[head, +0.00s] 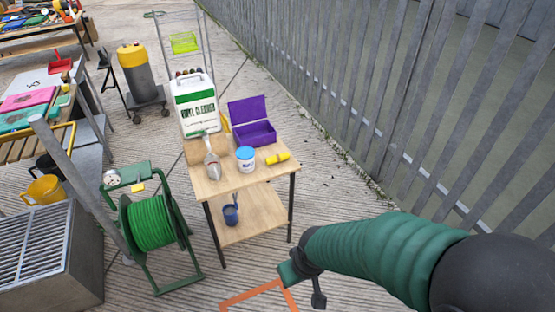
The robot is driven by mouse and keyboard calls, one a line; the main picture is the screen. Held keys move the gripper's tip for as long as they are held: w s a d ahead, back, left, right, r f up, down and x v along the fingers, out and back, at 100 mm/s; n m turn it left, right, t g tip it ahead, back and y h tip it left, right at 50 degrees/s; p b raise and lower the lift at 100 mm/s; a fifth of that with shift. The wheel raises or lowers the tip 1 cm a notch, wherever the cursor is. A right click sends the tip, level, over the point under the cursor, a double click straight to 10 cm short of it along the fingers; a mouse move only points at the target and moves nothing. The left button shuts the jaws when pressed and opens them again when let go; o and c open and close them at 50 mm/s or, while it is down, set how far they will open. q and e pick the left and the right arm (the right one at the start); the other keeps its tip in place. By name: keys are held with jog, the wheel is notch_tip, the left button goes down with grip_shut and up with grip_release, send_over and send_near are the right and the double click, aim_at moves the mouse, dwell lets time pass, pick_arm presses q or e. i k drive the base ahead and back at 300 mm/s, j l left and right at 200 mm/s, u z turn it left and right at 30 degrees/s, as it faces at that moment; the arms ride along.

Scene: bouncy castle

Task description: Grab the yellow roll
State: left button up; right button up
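The yellow roll (278,158) lies on its side on the top of the small wooden table (226,180), near its right edge. It is right of a white tub with a blue lid (245,158) and in front of an open purple box (252,122). My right gripper (302,288) is at the lower middle, nearer to me than the table and well apart from the roll. Its two fingers look spread, with nothing seen between them. My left gripper is not in view.
A blue cup (231,214) is on the lower shelf. A green hose reel (152,225) stands left. A metal fence (400,90) runs along the right, with clear paving before it.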

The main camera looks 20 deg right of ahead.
aim_at(278, 158)
jog(key=i+l+u, duration=0.2)
jog(key=l, duration=0.2)
jog(key=i+l+u, duration=0.15)
jog(key=l, duration=0.25)
jog(key=i+l+u, duration=0.2)
jog(key=l, duration=0.2)
jog(key=i+l+u, duration=0.15)
jog(key=l, duration=0.3)
jog(key=l+u, duration=0.2)
jog(key=l, duration=0.25)
jog(key=i+l+u, duration=0.15)
jog(key=l, duration=0.3)
jog(key=k, duration=0.05)
